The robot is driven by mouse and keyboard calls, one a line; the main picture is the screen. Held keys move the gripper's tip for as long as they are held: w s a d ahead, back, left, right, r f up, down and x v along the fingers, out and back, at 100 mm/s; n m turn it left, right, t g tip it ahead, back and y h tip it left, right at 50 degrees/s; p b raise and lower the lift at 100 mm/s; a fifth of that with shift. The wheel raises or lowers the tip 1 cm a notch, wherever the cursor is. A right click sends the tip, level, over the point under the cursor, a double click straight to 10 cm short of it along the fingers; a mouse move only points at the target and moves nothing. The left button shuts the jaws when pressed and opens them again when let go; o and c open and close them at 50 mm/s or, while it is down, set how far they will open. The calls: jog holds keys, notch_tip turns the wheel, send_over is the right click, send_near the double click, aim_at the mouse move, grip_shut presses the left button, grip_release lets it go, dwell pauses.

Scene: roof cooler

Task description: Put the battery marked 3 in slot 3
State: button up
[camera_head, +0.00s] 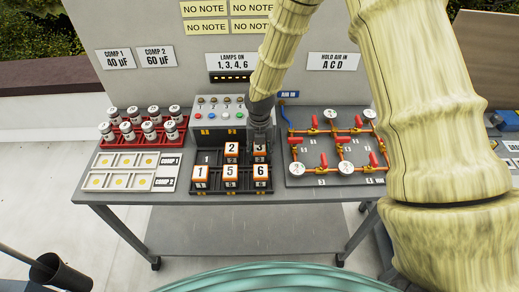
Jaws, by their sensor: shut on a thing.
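The battery marked 3 (260,149) is an orange and black block with a white numbered face, at the back right of the black battery holder (206,164). My gripper (261,136) points down from above and is shut on this battery. The battery stands over the back right place, behind the battery marked 6 (261,172). Slot 3's own label is hidden, and I cannot tell whether the battery is fully seated. The battery marked 2 (231,149) is just left of it.
A panel with buttons (218,127) stands behind the holder. A board of orange pipes, gauges and red valves (334,145) lies close on the right. A red rack of canisters (145,133) and white trays (127,170) are on the left. The back-left slot, labelled 1, looks empty.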

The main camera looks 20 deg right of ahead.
aim_at(260, 147)
jog(key=shift+s+r, duration=0.2)
jog(key=shift+f, duration=0.15)
jog(key=o, duration=1.3)
jog(key=shift+w+f, duration=0.1)
jog(key=shift+w, duration=0.05)
jog(key=shift+c, duration=0.2)
notch_tip(260, 147, up, 12)
jog(key=b, duration=0.3)
jog(key=shift+r, duration=0.25)
